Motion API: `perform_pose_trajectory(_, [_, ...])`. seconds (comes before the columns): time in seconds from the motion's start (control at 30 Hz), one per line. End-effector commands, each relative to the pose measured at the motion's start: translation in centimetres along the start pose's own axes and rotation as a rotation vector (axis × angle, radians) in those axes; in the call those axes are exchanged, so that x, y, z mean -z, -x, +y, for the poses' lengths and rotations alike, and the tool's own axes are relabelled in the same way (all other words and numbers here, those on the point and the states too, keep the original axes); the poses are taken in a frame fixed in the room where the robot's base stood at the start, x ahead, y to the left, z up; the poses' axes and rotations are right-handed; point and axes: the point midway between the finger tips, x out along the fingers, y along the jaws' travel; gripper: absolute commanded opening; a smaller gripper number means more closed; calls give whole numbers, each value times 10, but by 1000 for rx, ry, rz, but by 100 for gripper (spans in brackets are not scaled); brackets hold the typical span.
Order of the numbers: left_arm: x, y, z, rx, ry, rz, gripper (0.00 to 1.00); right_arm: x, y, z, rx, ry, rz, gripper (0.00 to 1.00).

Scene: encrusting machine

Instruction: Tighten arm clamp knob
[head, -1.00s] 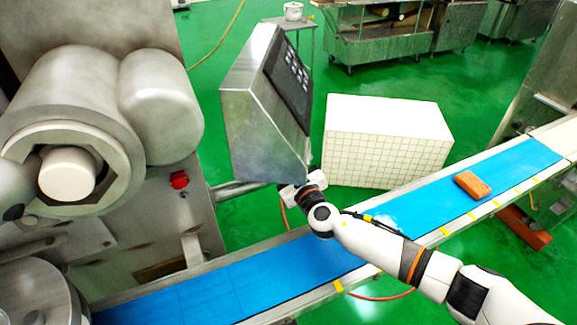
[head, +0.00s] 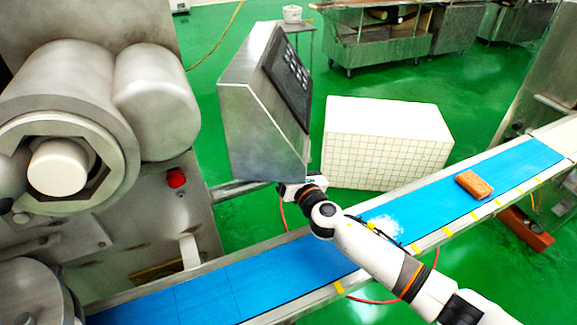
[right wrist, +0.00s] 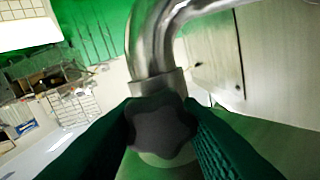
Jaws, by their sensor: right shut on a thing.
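The clamp knob (right wrist: 160,128) is dark and lobed, and shows in the right wrist view below a bent metal tube (right wrist: 150,50) and its collar (right wrist: 158,82). My right gripper (right wrist: 162,135) has one dark green finger on each side of the knob and is shut on it. In the head view my right arm reaches in from the lower right, and its wrist ends just under the grey control panel box (head: 262,105). The knob and the right fingers are hidden there behind the panel and the wrist. My left gripper is in neither current view.
A blue conveyor belt (head: 250,285) runs under my right arm, with an orange-brown block (head: 474,185) on it. A large metal machine (head: 150,225) with a red button (head: 176,178) stands at the left. A white gridded box (head: 385,140) is behind the belt.

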Motion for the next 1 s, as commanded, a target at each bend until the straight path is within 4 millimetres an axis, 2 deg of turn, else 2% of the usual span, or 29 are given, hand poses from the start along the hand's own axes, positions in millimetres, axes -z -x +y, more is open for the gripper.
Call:
perform_pose_trajectory(0.5, [0,0,0,0,0,-1,32,0,0,0,0,-24,0,10])
perform_pose_trajectory(0.53, [0,0,0,0,0,-1,32,0,0,0,0,-24,0,36])
perform_pose_trajectory(0.63, [0,0,0,0,0,-1,32,0,0,0,0,-24,0,52])
perform_pose_trajectory(0.67, [0,0,0,0,0,-1,32,0,0,0,0,-24,0,55])
perform_pose_trajectory(1.0, [-1,0,0,0,0,-1,32,0,4,0,0,-23,0,55])
